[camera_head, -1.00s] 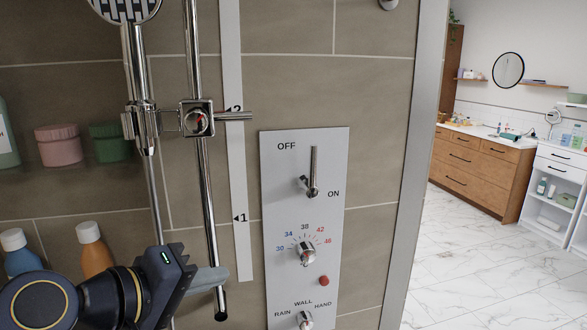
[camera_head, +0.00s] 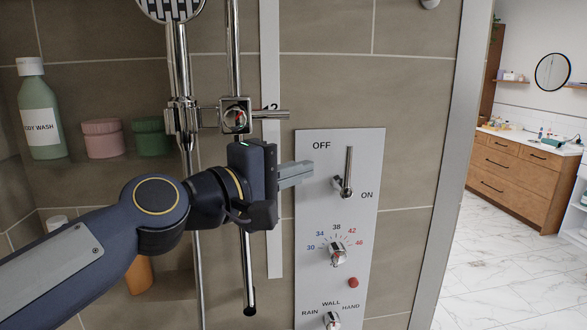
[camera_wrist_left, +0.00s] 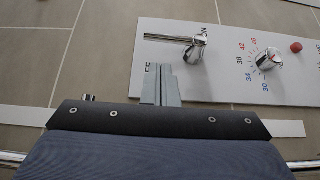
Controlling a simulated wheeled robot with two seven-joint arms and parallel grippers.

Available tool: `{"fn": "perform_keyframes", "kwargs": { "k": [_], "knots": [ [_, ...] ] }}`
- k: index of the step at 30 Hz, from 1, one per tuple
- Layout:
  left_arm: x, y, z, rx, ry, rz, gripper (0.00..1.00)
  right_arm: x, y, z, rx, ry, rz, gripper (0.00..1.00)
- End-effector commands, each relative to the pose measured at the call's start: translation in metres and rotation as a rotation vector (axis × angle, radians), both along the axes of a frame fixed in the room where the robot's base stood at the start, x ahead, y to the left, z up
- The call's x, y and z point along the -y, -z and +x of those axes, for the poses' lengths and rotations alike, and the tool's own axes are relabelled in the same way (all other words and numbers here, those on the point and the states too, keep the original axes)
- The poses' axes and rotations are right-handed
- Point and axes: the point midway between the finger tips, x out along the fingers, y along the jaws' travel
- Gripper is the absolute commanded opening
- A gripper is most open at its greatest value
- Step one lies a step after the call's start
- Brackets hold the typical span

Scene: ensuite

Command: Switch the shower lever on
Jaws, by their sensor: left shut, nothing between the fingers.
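The shower lever (camera_head: 347,172) is a chrome handle on the white control panel (camera_head: 311,220). Its handle points straight up between the printed OFF at upper left and ON at lower right. My left gripper (camera_head: 308,172) is shut and empty, just left of the lever near the OFF label, with a visible gap to it. In the left wrist view the grey fingertips (camera_wrist_left: 161,75) lie over the panel's edge, close to the lever (camera_wrist_left: 183,41) and apart from it. My right gripper is not in view.
Below the lever are a temperature knob (camera_head: 337,254), a red button (camera_head: 353,282) and an outlet knob (camera_head: 332,320). The chrome shower rail (camera_head: 249,285) stands behind my left wrist. Bottles and tubs, including a green bottle (camera_head: 40,115), sit on shelves at left. A metal edge (camera_head: 436,180) bounds the wall at right.

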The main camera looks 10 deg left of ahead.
Motion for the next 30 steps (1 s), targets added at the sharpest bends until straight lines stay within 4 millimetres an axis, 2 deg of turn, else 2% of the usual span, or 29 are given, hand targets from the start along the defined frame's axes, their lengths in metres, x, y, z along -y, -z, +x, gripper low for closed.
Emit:
{"fn": "perform_keyframes", "kwargs": {
  "k": [6, 12, 30],
  "knots": [
    [0.026, -0.001, 0.032, -0.002, 0.003, 0.000, 0.00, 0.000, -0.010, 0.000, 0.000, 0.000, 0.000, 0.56],
    [0.039, 0.000, 0.048, 0.000, 0.002, 0.001, 0.00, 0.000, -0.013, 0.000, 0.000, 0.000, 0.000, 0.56],
    [0.041, 0.000, 0.052, 0.001, 0.000, 0.001, 0.00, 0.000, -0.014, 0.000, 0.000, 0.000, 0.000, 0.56]
  ]
}}
